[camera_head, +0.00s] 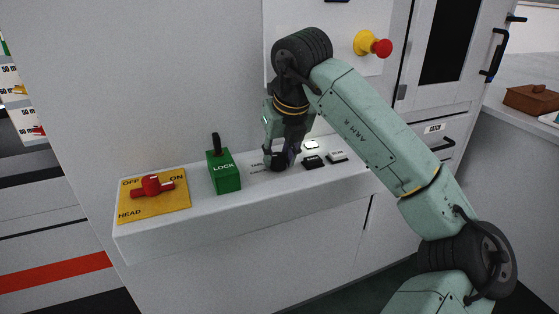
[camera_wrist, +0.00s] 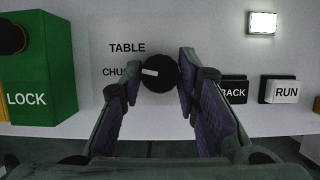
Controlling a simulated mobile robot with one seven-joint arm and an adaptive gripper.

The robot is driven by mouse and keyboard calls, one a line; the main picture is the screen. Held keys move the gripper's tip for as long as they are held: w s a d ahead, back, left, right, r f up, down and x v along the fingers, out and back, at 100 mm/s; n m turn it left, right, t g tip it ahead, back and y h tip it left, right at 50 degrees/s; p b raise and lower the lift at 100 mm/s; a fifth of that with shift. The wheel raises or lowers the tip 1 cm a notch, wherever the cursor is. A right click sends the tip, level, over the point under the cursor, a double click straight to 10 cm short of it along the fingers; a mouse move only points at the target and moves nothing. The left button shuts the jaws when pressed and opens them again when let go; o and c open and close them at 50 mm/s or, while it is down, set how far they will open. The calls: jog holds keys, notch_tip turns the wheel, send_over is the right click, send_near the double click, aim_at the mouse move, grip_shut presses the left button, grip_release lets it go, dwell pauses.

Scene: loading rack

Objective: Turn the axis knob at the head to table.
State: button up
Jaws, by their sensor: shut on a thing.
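The axis knob (camera_wrist: 163,70) is a round black knob with a white pointer mark. It stands on the white console panel beside the printed words TABLE and CHUCK, the latter partly covered by a finger. The white mark lies on the left side of the knob, level with CHUCK. My gripper (camera_wrist: 160,82) is shut on the knob, one finger on each side. In the head view my gripper (camera_head: 281,156) reaches down to the console, and the knob (camera_head: 276,164) shows as a dark spot under the fingers. Any label below CHUCK is hidden.
A green LOCK block (camera_head: 224,174) with a black lever stands left of the knob. A red switch (camera_head: 152,186) on a yellow plate marked HEAD is further left. BACK (camera_wrist: 233,90) and RUN (camera_wrist: 283,90) buttons are to the right. A red emergency button (camera_head: 381,48) is on the wall above.

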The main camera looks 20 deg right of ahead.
jog(key=shift+f+m+h+b, duration=0.15)
jog(key=shift+m+h+b, duration=0.45)
jog(key=shift+m+b, duration=0.6)
jog(key=shift+a+m+h+b, duration=0.15)
jog(key=shift+m+h+b, duration=0.35)
jog(key=shift+m+b, duration=0.8)
jog(key=shift+w+r+m, duration=0.1)
jog(key=shift+r+m, duration=0.1)
jog(key=shift+m, duration=0.2)
jog(key=o, duration=1.2)
jog(key=v, duration=0.7)
jog(key=shift+a+r, duration=0.1)
jog(key=shift+r, duration=0.15)
